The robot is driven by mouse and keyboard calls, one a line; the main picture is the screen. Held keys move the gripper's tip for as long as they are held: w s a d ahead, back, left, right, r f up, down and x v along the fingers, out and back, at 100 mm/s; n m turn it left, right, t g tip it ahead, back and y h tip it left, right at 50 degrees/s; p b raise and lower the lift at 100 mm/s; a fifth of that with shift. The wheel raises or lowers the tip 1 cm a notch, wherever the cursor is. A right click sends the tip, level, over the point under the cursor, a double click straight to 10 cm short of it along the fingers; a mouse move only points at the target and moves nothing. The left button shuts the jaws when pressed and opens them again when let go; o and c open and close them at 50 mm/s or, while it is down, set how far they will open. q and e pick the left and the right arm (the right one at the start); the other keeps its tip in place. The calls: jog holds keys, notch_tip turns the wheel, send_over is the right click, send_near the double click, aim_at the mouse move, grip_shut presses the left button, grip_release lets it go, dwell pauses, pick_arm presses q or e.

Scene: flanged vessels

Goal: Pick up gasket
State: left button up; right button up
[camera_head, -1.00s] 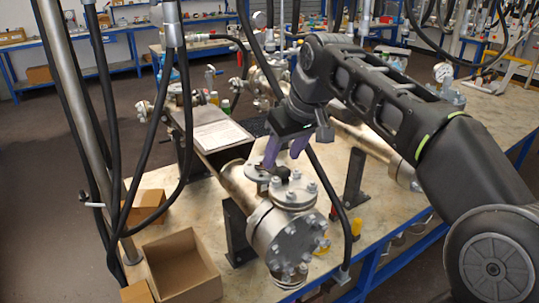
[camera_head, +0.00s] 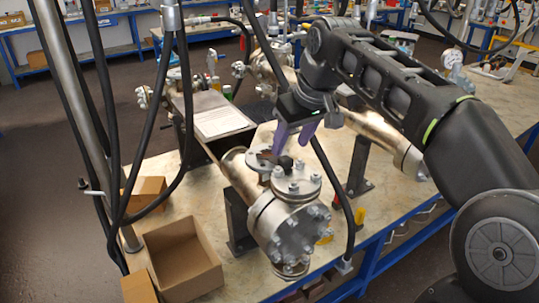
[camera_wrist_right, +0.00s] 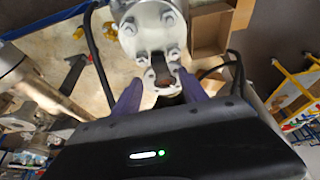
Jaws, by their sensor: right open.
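My right gripper (camera_head: 289,147) has purple fingers and is open, just above the small flange (camera_head: 258,162) on the side of the metal vessel (camera_head: 284,226). In the right wrist view the gripper (camera_wrist_right: 160,84) has its fingers spread on either side of a small bolted flange (camera_wrist_right: 153,76). A small dark brown piece shows at that flange, between the fingers; I cannot tell whether it is the gasket. I see no contact between fingers and flange. My left gripper is out of view.
An open cardboard box (camera_head: 205,272) and a smaller closed one (camera_head: 148,190) stand left of the vessel. A papered board (camera_head: 218,123) lies behind it. Black hoses hang at left and beside the vessel. Bare tabletop (camera_head: 335,150) shows behind the vessel.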

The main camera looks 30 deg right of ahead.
aim_at(285, 157)
jog(key=shift+x, duration=2.6)
grip_shut()
